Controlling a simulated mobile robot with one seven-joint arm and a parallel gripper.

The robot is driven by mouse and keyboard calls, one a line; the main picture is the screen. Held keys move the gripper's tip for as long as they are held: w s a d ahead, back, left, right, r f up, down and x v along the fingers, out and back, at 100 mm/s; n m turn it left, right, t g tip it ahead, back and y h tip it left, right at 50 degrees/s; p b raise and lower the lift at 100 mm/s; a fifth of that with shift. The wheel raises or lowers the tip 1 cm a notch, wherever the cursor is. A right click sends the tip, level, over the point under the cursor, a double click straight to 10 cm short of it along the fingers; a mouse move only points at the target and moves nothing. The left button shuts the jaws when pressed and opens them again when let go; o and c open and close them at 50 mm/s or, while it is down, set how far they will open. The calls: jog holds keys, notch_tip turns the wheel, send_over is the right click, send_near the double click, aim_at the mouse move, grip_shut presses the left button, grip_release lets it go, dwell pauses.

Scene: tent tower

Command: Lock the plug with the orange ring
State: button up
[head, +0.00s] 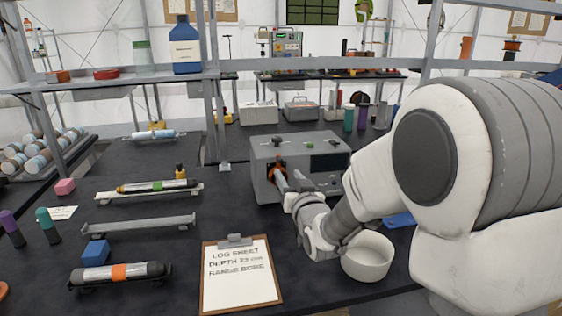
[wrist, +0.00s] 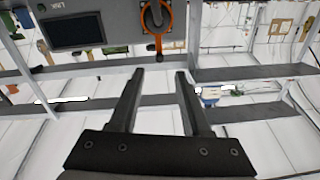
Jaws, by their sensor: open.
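The grey instrument box (head: 325,150) stands on the black bench in the head view. An orange ring (head: 277,171) sits on its front face, partly hidden by my arm. In the wrist view the orange ring (wrist: 166,22) surrounds a grey round plug (wrist: 153,15), and an orange tab points down from it. My gripper (wrist: 157,73) is open, its two dark fingers apart with nothing between them. The ring lies beyond the fingertips, toward the top of the wrist view. In the head view my gripper (head: 283,183) is close to the box front; contact cannot be told.
A clipboard (head: 240,275) lies in front of the box, and a white bowl (head: 368,257) stands under my arm. Cylinders on cradles, a blue block (head: 96,253) and a grey rail (head: 138,224) lie to the left. A shelf post (head: 214,100) rises behind.

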aim_at(280, 162)
jog(key=x, duration=0.9)
jog(key=shift+w+a+f, duration=0.1)
jog(key=shift+c, duration=0.3)
grip_shut()
